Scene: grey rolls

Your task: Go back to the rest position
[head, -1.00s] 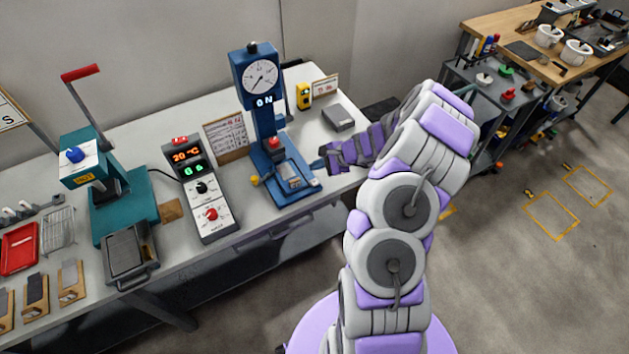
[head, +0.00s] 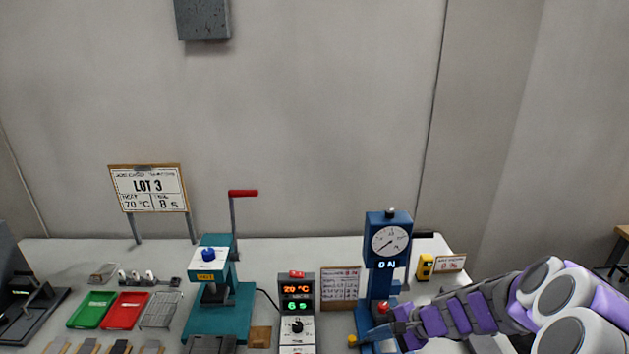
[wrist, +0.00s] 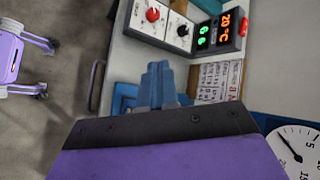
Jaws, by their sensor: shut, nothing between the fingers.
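My gripper (head: 390,331) is at the lower right of the head view, at the end of my purple and grey arm. Its tip lies in front of the base of the blue gauge press (head: 377,279); whether they touch cannot be told. In the wrist view my gripper (wrist: 158,80) points away from the camera with its fingers together and nothing between them. The press's dial (wrist: 300,150) shows at the lower right there. The press display reads "ON" in the head view.
The bench holds a control box (head: 297,312) reading 20 °C and 6 s, a teal press (head: 222,308) with a red lever, a green tray (head: 92,310) and a red tray (head: 125,311). A "LOT 3" sign (head: 148,188) stands behind. A yellow device (head: 425,267) is right of the gauge press.

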